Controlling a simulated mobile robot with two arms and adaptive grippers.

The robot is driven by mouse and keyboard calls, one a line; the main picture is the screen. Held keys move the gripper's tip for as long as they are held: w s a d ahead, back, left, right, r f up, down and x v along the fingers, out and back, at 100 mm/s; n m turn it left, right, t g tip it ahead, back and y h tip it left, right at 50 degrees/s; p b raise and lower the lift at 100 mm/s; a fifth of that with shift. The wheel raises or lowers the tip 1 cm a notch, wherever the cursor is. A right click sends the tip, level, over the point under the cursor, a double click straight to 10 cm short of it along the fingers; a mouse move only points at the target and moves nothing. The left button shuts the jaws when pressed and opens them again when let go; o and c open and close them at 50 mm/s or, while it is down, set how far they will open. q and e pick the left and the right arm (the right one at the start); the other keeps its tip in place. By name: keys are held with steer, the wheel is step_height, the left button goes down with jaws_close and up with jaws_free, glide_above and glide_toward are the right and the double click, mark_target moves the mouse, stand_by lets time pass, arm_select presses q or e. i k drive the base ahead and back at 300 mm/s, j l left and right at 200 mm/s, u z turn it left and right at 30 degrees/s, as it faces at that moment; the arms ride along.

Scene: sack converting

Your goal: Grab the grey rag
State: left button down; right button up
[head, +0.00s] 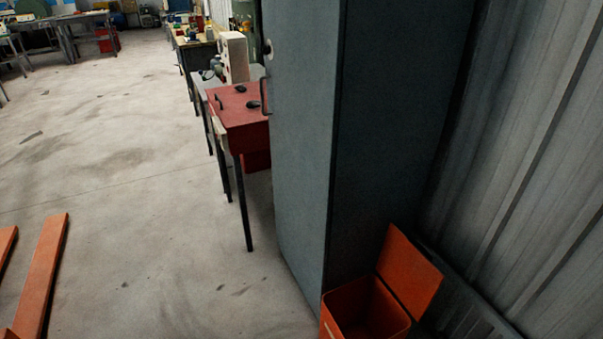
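I cannot make out a grey rag anywhere in the head view. An orange bin (340,304) with its lid (409,272) open stands at the bottom right, and its dark inside is hard to make out. Neither of my grippers shows in this view.
A tall grey-blue cabinet (305,130) stands beside the bin, near a corrugated wall (540,150). A red-topped table (232,109) is behind it. Orange forks (42,275) lie at the lower left. The concrete floor (120,190) between is clear.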

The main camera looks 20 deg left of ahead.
mark_target(240, 88)
steer(key=i+j+u, duration=0.15)
steer(key=i+j, duration=0.25)
steer(key=j, duration=0.15)
steer(key=i+j+u, duration=0.1)
steer(key=i+j, duration=0.35)
